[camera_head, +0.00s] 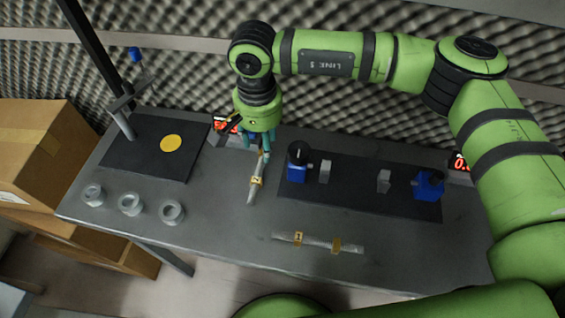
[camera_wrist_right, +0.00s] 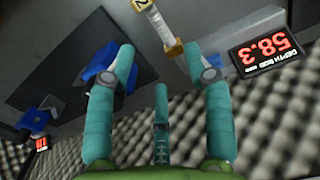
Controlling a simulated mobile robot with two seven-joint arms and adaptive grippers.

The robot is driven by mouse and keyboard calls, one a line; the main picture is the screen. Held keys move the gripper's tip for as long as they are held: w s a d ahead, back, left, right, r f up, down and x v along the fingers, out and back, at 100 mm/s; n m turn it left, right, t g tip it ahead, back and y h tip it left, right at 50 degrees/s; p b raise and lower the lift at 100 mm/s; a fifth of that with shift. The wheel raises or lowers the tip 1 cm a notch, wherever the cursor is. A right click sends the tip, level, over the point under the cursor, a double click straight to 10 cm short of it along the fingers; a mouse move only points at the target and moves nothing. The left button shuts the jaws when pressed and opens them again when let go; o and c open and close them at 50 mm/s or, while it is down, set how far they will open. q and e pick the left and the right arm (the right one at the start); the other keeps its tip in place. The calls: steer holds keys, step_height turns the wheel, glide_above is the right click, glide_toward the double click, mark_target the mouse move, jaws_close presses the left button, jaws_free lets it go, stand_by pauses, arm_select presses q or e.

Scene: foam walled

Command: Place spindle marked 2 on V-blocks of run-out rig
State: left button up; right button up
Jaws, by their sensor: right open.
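A grey spindle with yellow tags (camera_head: 252,190) lies on the table left of the run-out rig; in the right wrist view this spindle (camera_wrist_right: 159,27) shows a tag that reads 2. My right gripper (camera_head: 258,146) is open at its far end, its fingers partly hiding that end. In the right wrist view my gripper (camera_wrist_right: 168,60) has its fingers apart, with the spindle's end ahead between them and nothing held. The rig's dark base (camera_head: 353,189) carries two grey V-blocks, a left one (camera_head: 325,172) and a right one (camera_head: 384,181), both empty. My left gripper is not in view.
A second tagged spindle (camera_head: 318,242) lies near the front edge. Blue units stand at the rig's left (camera_head: 297,173) and right (camera_head: 428,185). Several metal rings (camera_head: 130,204), a dark mat with a yellow disc (camera_head: 171,144) and a stand (camera_head: 122,124) are at left. A red-digit display (camera_wrist_right: 266,53) stands behind.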

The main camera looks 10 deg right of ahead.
mark_target(262, 167)
steer(key=shift+s+f, duration=0.1)
steer(key=shift+f, duration=0.2)
steer(key=shift+a+f+p, duration=0.1)
steer(key=shift+f+p, duration=0.25)
steer(key=f, duration=0.1)
steer(key=p, duration=0.1)
steer(key=f+p, duration=0.1)
steer(key=shift+s+a+f, duration=0.3)
steer(key=shift+a+f, duration=0.05)
step_height(262, 167, down, 3)
steer(key=shift+s+d+r+p, duration=0.1)
steer(key=shift+d+r+p, duration=0.1)
steer(key=shift+p, duration=0.35)
steer(key=shift+f, duration=0.45)
steer(key=shift+c, duration=0.4)
jaws_close()
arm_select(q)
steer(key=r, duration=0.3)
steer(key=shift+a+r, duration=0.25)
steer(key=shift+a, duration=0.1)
